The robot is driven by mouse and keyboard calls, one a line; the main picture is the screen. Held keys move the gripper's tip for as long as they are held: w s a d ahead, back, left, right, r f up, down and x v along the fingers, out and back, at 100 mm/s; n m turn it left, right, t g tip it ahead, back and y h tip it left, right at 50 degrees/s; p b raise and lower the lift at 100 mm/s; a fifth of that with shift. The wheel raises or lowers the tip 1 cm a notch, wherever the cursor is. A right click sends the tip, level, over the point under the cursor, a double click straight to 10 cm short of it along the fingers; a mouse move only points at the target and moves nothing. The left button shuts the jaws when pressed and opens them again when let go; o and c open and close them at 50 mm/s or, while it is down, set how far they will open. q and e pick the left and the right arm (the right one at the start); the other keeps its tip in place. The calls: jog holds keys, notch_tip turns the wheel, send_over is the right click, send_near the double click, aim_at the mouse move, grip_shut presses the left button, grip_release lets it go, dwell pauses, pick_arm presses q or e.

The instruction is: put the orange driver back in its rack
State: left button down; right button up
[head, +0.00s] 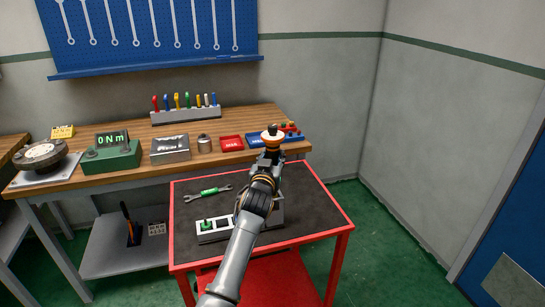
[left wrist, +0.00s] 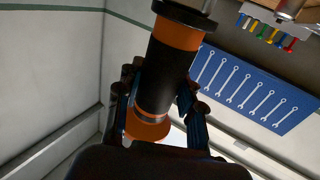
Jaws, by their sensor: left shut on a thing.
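My left gripper (head: 270,152) is shut on the orange driver (head: 272,134), raised above the back of the red cart. In the left wrist view the fingers (left wrist: 158,110) close around the driver's thick orange and black handle (left wrist: 165,72); its thin metal end is cut off by the top edge. A grey holder (head: 215,231) on the cart carries a green handle and has openings beside it; my arm hides part of that area. A grey rack (head: 186,117) with several coloured handles stands at the back of the workbench. My right gripper is not in view.
The wooden workbench (head: 125,164) behind holds a green torque box (head: 111,157), a grey block (head: 170,149), a red tray (head: 231,143) and a blue tray (head: 260,139). The cart's right side is clear.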

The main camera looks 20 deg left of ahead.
pick_arm(q)
jog(key=shift+f+b, duration=3)
jog(key=shift+f, duration=0.65)
dwell(2.5)
jog(key=c, duration=0.8)
grip_release()
jog(key=shift+o, duration=0.2)
jog(key=shift+s+f, duration=0.1)
jog(key=shift+f, duration=0.25)
jog(key=s+d, duration=0.1)
jog(key=s, duration=1.1)
jog(key=shift+d+r, duration=0.25)
jog(key=shift+r, duration=0.05)
jog(key=shift+f, duration=0.1)
